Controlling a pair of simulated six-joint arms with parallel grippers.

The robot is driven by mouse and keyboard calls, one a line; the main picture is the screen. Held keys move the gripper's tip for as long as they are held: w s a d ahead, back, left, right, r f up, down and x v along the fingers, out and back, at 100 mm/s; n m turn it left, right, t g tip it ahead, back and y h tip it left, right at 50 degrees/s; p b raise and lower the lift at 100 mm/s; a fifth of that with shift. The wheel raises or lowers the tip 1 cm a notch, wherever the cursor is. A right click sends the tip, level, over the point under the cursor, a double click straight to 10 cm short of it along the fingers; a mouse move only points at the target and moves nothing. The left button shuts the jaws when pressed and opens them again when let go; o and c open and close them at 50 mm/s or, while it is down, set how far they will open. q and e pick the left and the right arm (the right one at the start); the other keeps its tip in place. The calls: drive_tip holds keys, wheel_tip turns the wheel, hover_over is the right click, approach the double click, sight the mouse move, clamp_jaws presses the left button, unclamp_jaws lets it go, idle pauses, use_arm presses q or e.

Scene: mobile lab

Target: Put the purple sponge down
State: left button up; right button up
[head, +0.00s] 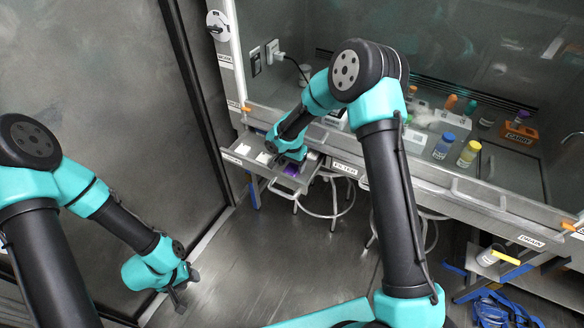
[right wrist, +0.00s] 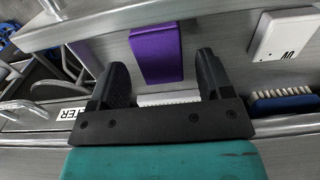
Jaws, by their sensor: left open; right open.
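The purple sponge (right wrist: 156,52) lies in the open drawer (head: 239,158). A small part of the sponge (head: 291,170) shows in the head view below my right gripper (head: 293,157). In the right wrist view my right gripper (right wrist: 160,62) is open, and the sponge shows between and beyond its two fingertips, with a gap visible on each side. I cannot tell the height of the fingers above the sponge. My left gripper (head: 181,296) hangs over the floor at the left, away from the drawer, open and empty.
A blue brush (right wrist: 285,103) and a white box (right wrist: 284,35) lie right of the sponge in the wrist view. White bristles (right wrist: 168,98) show between my right fingers. Bottles, including a yellow-capped one (head: 468,154), stand on the bench above. Stools (head: 335,200) stand below.

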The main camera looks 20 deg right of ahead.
sight(292, 168)
wheel_tip(292, 168, up, 10)
idle(0.4)
drive_tip(key=shift+a, duration=0.1)
idle(0.5)
